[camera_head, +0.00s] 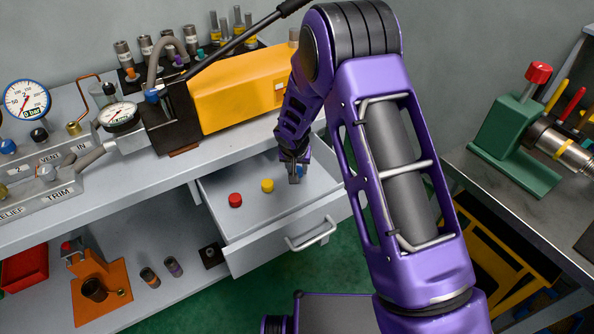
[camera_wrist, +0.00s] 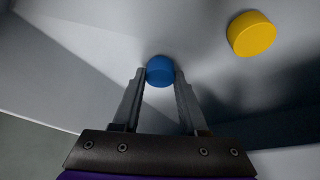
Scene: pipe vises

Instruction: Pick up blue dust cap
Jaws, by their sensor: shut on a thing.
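The blue dust cap (camera_wrist: 160,71) is a small round cap between my fingertips in the wrist view. My gripper (camera_wrist: 160,78) is shut on it, one finger on each side. In the head view my gripper (camera_head: 297,176) is low inside the open drawer, toward its right side, and a bit of the blue cap (camera_head: 301,170) shows beside the fingers. I cannot tell whether the cap touches the drawer floor. A yellow cap (camera_wrist: 251,34) lies to the right in the wrist view and shows left of my gripper in the head view (camera_head: 267,185).
A red cap (camera_head: 235,200) lies at the left in the open drawer (camera_head: 277,241). The drawer's walls surround my gripper. The bench above holds a yellow pump unit (camera_head: 235,88) and gauges. A green vise (camera_head: 512,135) stands on the right bench.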

